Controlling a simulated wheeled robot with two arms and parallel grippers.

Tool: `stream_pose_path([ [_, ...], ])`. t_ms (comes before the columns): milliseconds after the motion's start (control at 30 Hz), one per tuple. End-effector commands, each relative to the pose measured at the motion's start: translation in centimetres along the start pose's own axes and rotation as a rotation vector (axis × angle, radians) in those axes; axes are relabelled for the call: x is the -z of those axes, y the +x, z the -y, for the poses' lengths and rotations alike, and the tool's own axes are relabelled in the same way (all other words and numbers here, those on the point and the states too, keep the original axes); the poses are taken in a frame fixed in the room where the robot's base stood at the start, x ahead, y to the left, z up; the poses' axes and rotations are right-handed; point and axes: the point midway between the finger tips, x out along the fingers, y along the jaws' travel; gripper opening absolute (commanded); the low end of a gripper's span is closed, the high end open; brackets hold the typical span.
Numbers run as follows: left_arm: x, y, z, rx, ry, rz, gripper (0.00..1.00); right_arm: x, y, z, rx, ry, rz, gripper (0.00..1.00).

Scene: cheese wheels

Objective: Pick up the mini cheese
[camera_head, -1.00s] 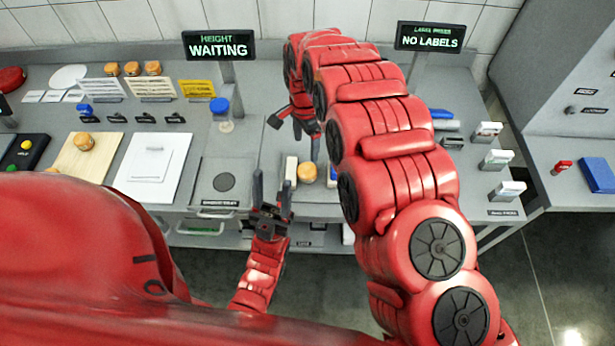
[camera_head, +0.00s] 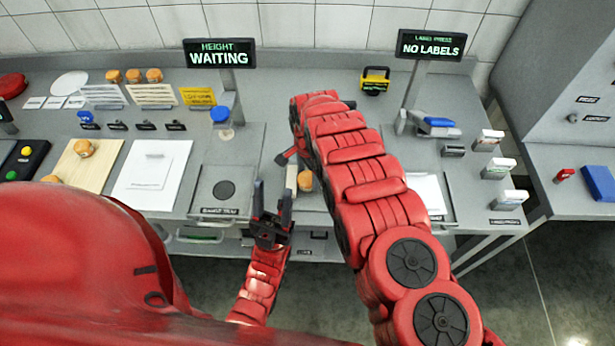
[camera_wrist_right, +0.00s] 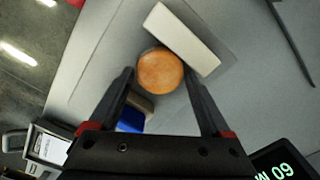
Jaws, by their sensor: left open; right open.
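A small round orange cheese (camera_wrist_right: 160,72) lies between the fingertips of my open right gripper (camera_wrist_right: 158,80) in the right wrist view, with a gap to the fingers visible. In the head view this cheese (camera_head: 305,181) shows beside my right arm, which hides most of the right gripper. A cream block (camera_wrist_right: 184,38) lies right against or very close to the cheese. My left gripper (camera_head: 272,205) is open and empty, in front of the table edge.
A blue-and-tan object (camera_wrist_right: 132,114) is near the right gripper's left finger. A scale display (camera_head: 219,53) reads WAITING and a label press display (camera_head: 431,44) reads NO LABELS. A yellow-and-black device (camera_head: 375,81) stands at the back. A white board (camera_head: 152,175) lies left of centre.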

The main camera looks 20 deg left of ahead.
Motion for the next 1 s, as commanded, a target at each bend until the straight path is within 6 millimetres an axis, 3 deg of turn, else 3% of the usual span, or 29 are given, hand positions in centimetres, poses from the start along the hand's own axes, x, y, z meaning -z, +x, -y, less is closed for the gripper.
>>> stream_pose_path([
  [433,0.07,0.41,0.02,0.0,0.0,0.0,0.5,-0.04,1.09,-0.04,0.0,-0.001,0.001,0.82],
  [800,0.07,0.41,0.02,0.0,0.0,0.0,0.5,-0.04,1.08,-0.05,0.0,-0.001,0.001,0.17],
  [1000,0.07,0.41,0.02,0.0,0.0,0.0,0.5,-0.04,1.07,-0.05,0.0,-0.001,0.001,0.14],
])
